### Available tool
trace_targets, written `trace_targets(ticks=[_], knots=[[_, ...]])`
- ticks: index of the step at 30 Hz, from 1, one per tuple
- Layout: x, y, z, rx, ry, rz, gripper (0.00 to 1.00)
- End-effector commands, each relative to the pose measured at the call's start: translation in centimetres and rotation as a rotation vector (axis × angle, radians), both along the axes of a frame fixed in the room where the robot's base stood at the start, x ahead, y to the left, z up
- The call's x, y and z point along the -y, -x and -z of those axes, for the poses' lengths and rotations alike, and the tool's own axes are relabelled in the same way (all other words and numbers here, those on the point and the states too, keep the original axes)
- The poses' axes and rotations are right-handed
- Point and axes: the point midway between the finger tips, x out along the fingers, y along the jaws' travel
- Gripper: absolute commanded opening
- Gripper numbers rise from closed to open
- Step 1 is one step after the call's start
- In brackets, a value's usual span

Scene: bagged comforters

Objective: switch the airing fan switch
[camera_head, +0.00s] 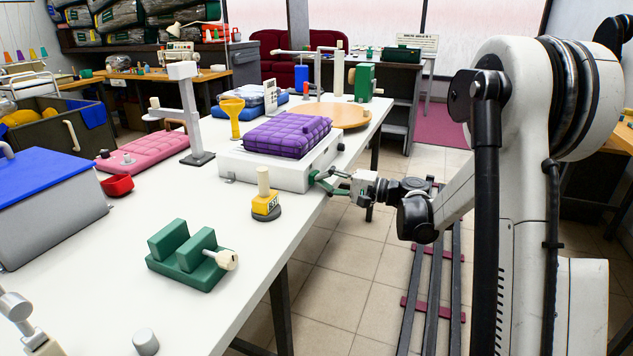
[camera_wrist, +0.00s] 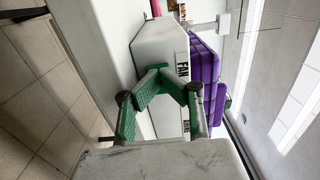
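A low white box (camera_head: 277,172) sits on the long white table and bears a label reading "FAN", which shows in the wrist view (camera_wrist: 182,62), partly covered by a finger. Its side facing my gripper has a dark round knob (camera_head: 340,147) near the far corner. My gripper (camera_head: 313,177) has green fingers and is at the box's near corner, close to or touching that side. In the wrist view my gripper's fingertips (camera_wrist: 163,70) come together in front of the labelled face and look shut. The fan switch itself is not clearly visible; the fingers may hide it.
A purple quilted bag (camera_head: 287,132) lies on top of the box. A yellow stamp-like piece (camera_head: 266,207) and a green block fixture (camera_head: 188,256) stand on the table (camera_head: 120,235) nearer the camera. A grey stand (camera_head: 192,115) rises left of the box.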

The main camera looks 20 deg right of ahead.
Motion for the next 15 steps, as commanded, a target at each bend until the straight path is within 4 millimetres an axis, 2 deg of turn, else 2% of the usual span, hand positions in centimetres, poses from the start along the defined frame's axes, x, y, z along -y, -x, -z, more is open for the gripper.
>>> trace_targets(ticks=[1, 8, 15], knots=[[-0.6, 0.0, 0.0, 0.000, 0.000, -0.011, 0.00], [-0.4, 0.2, 0.0, 0.000, 0.000, -0.013, 0.00], [2.2, 1.9, 0.0, 0.000, 0.000, -0.006, 0.00]])
